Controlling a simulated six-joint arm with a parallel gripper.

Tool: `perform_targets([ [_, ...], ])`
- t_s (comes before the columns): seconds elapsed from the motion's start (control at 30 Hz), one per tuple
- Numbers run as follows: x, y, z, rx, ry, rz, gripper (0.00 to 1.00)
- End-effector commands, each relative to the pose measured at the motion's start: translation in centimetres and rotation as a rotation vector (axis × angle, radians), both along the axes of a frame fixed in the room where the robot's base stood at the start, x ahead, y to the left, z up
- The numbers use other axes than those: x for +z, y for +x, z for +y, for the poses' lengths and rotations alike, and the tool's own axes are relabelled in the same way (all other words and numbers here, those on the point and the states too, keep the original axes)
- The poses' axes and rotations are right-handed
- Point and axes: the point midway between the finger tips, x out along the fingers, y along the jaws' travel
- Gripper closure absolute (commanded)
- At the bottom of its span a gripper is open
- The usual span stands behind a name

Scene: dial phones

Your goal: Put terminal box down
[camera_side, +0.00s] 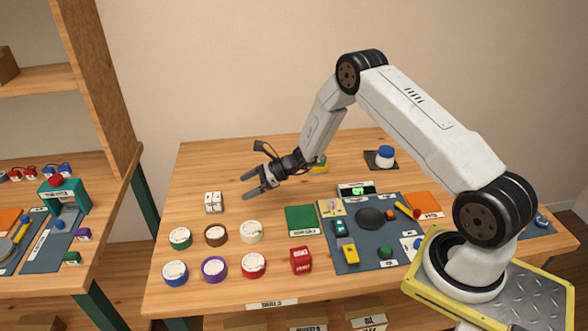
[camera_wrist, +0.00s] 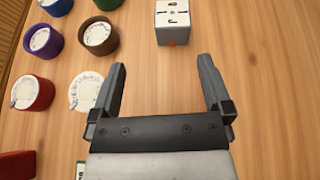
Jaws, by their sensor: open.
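The terminal box, a small white block with dark slots on its top (camera_side: 213,202), stands upright on the wooden table, left of my gripper. In the wrist view the white block (camera_wrist: 172,22) sits at the top, just beyond the fingertips, with an orange mark low on its near face. My gripper (camera_side: 250,184) is open and empty above the table. Its two fingers (camera_wrist: 161,65) are spread apart in the wrist view, with only bare table between them. The block is apart from both fingers.
Several round containers with white tops stand in front of the block, such as the green one (camera_side: 180,238) and the red one (camera_side: 254,265). A red box (camera_side: 301,260) and a dark mat (camera_side: 376,257) with tools lie right of them. The table behind the block is clear.

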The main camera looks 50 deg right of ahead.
Motion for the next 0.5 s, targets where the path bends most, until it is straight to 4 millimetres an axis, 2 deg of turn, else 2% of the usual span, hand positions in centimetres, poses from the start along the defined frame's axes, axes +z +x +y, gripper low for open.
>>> perform_targets([
  [0.17, 1.8, -2.1, 2.3, 0.158, -0.135, 0.003, 0.00],
  [0.27, 3.0, -4.1, 3.6, 0.282, -0.241, -0.002, 0.00],
  [0.5, 5.8, -9.8, 5.9, 0.616, -0.528, -0.047, 0.00],
])
